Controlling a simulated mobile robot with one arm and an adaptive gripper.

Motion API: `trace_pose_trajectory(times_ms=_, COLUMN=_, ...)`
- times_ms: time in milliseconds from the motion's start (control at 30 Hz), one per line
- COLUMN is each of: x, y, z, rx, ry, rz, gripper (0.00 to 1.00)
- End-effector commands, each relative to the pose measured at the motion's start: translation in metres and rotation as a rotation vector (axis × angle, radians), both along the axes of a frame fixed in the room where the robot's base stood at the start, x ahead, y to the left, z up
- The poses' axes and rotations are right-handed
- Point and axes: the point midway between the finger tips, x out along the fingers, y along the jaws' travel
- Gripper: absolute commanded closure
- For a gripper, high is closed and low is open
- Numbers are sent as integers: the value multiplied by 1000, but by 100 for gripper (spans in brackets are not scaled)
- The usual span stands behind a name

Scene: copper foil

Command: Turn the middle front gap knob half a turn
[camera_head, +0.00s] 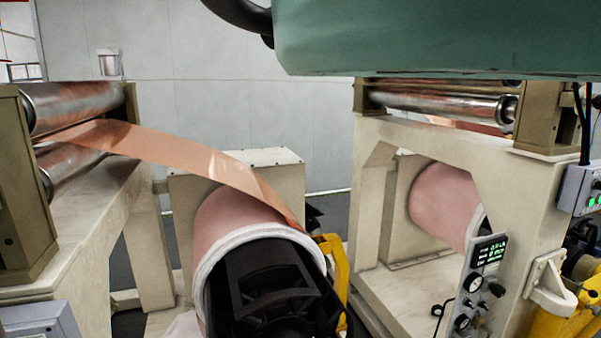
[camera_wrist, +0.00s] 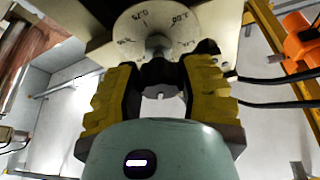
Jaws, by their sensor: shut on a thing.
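In the wrist view my gripper (camera_wrist: 160,80) has its two yellow-padded fingers closed on the sides of a dark knob (camera_wrist: 160,72). The knob sits on a short grey shaft in front of a round, pale dial plate (camera_wrist: 158,18) with printed numbers and tick marks. The dial's upper part is cut off by the picture edge. The numbers are too blurred to read surely. I cannot tell from the wrist view alone which gap knob this is. My gripper and the knob do not show in the head view.
In the head view copper foil (camera_head: 190,160) runs from rollers (camera_head: 75,105) at left to a wound roll (camera_head: 225,215). A second roller stand (camera_head: 455,150) with a control panel (camera_head: 480,280) stands at right. Dark cables (camera_wrist: 280,90) and an orange part (camera_wrist: 300,42) lie right of my gripper.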

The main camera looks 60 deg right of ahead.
Motion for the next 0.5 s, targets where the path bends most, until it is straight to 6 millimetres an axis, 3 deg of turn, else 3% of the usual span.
trace_pose_trajectory(times_ms=500, x=0, y=-2, z=1, rx=393, ry=-296, rz=-1, gripper=96)
